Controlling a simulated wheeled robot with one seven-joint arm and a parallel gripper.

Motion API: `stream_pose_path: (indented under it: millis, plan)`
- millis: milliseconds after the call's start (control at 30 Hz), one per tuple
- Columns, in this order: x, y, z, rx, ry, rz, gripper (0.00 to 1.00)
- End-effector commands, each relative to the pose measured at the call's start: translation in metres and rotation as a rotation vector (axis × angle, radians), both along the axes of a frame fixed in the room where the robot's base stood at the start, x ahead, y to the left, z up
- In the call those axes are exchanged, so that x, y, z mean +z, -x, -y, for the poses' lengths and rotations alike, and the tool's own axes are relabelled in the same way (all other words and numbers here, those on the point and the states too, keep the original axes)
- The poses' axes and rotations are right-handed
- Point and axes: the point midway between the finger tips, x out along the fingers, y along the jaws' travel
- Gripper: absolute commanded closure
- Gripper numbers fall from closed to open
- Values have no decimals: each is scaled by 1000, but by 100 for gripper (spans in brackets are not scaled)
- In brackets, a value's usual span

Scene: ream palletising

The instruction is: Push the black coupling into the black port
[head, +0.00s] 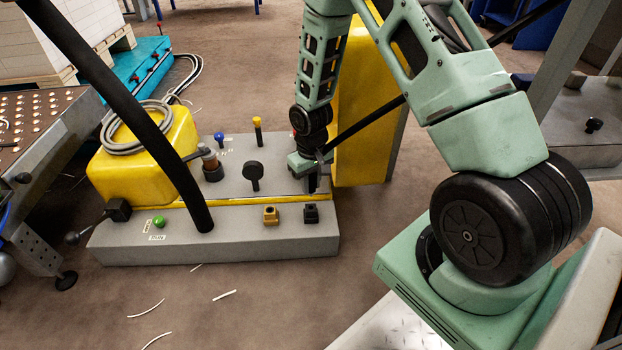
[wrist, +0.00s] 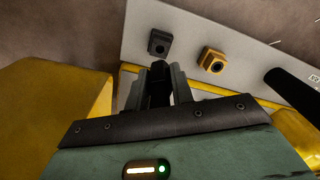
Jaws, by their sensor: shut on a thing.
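The black port (head: 311,213) is a small dark block with a round hole, on the grey lower step of the console. It also shows in the wrist view (wrist: 159,42), just beyond my fingertips. My gripper (wrist: 159,88) is shut on the black coupling (wrist: 160,94), a dark piece between the two fingers. In the head view my gripper (head: 312,183) is over the console's right end, behind the port. The coupling appears apart from the port.
A yellow port (head: 271,215) sits just left of the black one. A black knob (head: 253,174), yellow-topped lever (head: 257,130) and blue knob (head: 219,138) stand on the console (head: 130,252). A yellow cabinet (head: 362,120) is close behind my gripper. A green button (head: 159,221) is at left.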

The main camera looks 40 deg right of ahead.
Motion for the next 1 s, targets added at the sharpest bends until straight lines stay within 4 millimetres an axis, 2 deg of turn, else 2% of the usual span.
stream_pose_path:
  millis: [100,400,1000]
  plan:
    - [-15,0,0,0,0,-1,100]
    - [-37,0,0,1,1,-1,100]
    - [-39,0,0,1,0,0,100]
